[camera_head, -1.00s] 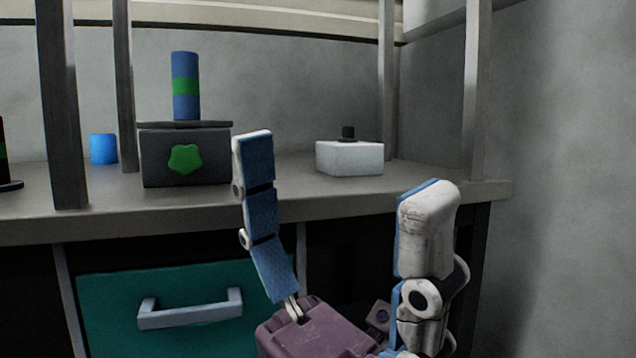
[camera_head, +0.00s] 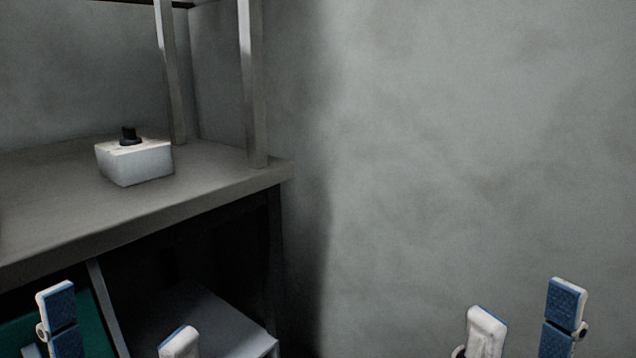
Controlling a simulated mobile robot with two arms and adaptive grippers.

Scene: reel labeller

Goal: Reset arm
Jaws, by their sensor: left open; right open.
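My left gripper (camera_head: 119,330) is at the bottom left, in front of the bench. Its two fingertips, with blue pads, stand wide apart with nothing between them. My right gripper (camera_head: 524,325) is at the bottom right, in front of the bare wall. Its two fingertips are also apart, and nothing shows between them. Both palms and most of both arms lie below the picture's edge.
A grey bench (camera_head: 220,190) fills the left side. A white box (camera_head: 138,163) with a black knob stands on it. Below are part of a teal drawer front (camera_head: 95,330) and a grey shelf (camera_head: 215,318). A plain grey wall (camera_head: 450,150) fills the right.

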